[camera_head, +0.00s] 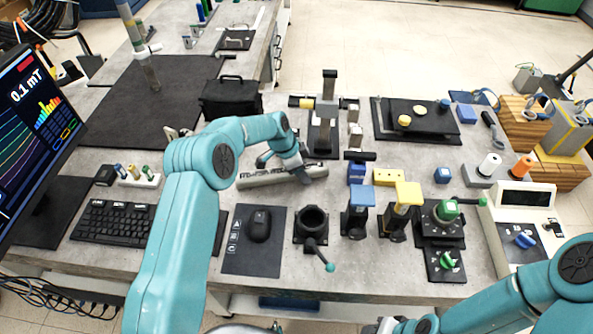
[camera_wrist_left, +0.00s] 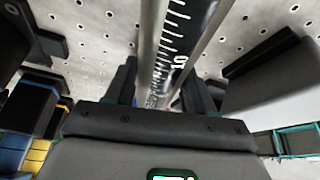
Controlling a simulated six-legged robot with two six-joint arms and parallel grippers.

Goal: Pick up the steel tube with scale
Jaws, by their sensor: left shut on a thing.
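The steel tube with scale (camera_head: 262,180) is a long pale bar with dark markings, lying nearly level across the middle of the table. I cannot tell whether it touches the tabletop. My left gripper (camera_head: 304,171) is shut on it near its right end, which the gripper partly hides. In the left wrist view the tube (camera_wrist_left: 172,45), with black-and-white scale marks and digits, runs between the two fingers (camera_wrist_left: 165,88). My right arm comes in from the lower right; its gripper is mostly cut off at the bottom edge.
A keyboard (camera_head: 113,222) and monitor are at left. Blue and yellow blocks crowd the right.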

